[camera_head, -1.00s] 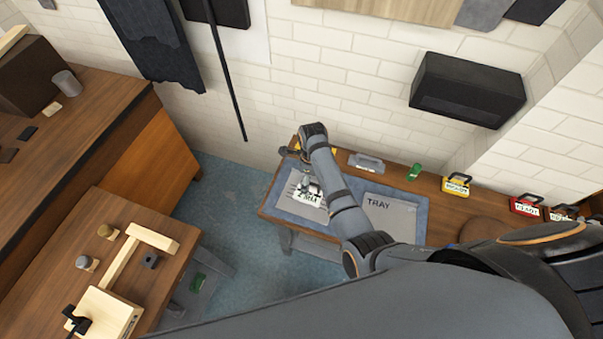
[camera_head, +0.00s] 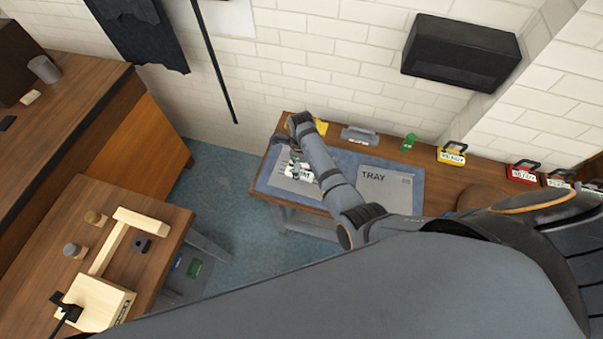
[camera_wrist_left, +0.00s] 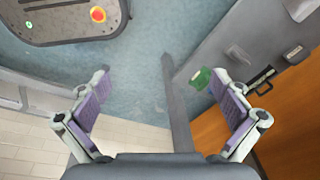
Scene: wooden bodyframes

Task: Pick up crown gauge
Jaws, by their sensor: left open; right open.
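I cannot tell for sure which piece is the crown gauge; several labelled pieces with dark handles stand along the back bench, among them a yellow one (camera_head: 451,155) and a red one (camera_head: 523,172). My right gripper (camera_head: 297,173) points down over a white labelled plate at the left of the blue mat (camera_head: 345,160). Its fingers are small and partly hidden in the head view, and I see nothing clearly held. My left gripper (camera_wrist_left: 161,82) is open and empty in the left wrist view, its purple-padded fingers wide apart above the floor.
A grey tray panel (camera_head: 386,190) marked TRAY lies on the mat. A grey holder (camera_head: 360,135) and a green piece (camera_head: 408,142) stand behind it. The left table (camera_head: 165,225) carries a pale wooden frame (camera_head: 110,255). Blue floor (camera_head: 235,175) lies clear between the tables.

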